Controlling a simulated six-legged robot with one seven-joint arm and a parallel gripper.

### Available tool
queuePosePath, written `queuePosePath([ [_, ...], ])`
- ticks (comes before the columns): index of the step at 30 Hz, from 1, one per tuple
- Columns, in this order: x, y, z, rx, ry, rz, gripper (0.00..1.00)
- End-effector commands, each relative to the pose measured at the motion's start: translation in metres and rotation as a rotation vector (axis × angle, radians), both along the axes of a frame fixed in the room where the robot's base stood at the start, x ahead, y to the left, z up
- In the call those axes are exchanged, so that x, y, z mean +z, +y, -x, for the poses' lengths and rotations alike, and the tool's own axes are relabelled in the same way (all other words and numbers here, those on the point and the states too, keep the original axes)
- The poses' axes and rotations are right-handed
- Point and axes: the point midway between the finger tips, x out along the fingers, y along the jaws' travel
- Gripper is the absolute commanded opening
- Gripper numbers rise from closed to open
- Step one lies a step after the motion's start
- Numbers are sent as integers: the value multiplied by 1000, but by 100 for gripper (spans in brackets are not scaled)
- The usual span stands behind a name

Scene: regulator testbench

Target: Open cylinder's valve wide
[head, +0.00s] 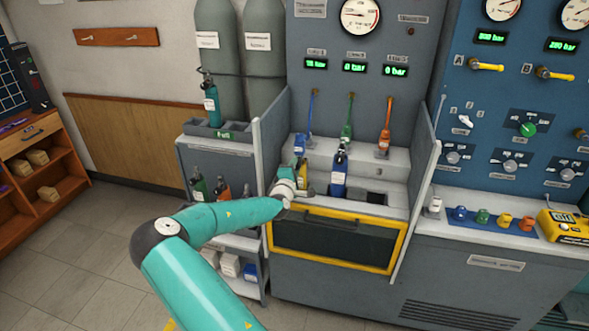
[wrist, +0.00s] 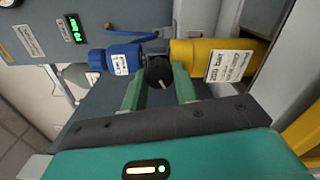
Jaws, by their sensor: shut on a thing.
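A yellow cylinder (wrist: 215,60) with a white label lies sideways in the wrist view, at the right. A round black valve knob (wrist: 160,73) with a pale mark sits at its end. A blue regulator fitting (wrist: 118,58) is in line with it on the left. My gripper (wrist: 158,84) has its two green fingers on either side of the knob and is shut on it. In the head view the end of my arm is at the left of the bench bay, and the yellow cylinder (head: 301,170) is partly hidden there. The cylinder's gauge reading is too small to tie to it surely.
A dark blue cylinder (head: 339,176) stands to the right in the bay. Green (head: 347,131) and orange (head: 384,140) hose fittings hang behind. Side panels (head: 270,135) bound the bay. A yellow-framed drawer (head: 335,238) is below. Small cylinders (head: 222,191) stand on the left shelf.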

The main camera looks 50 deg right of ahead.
Motion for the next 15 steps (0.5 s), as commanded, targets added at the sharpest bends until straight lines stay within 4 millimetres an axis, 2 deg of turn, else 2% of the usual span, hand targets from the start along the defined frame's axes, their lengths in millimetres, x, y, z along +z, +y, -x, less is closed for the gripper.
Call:
queuePosePath([
  [15,0,0,0,-1,96,43,6],
])
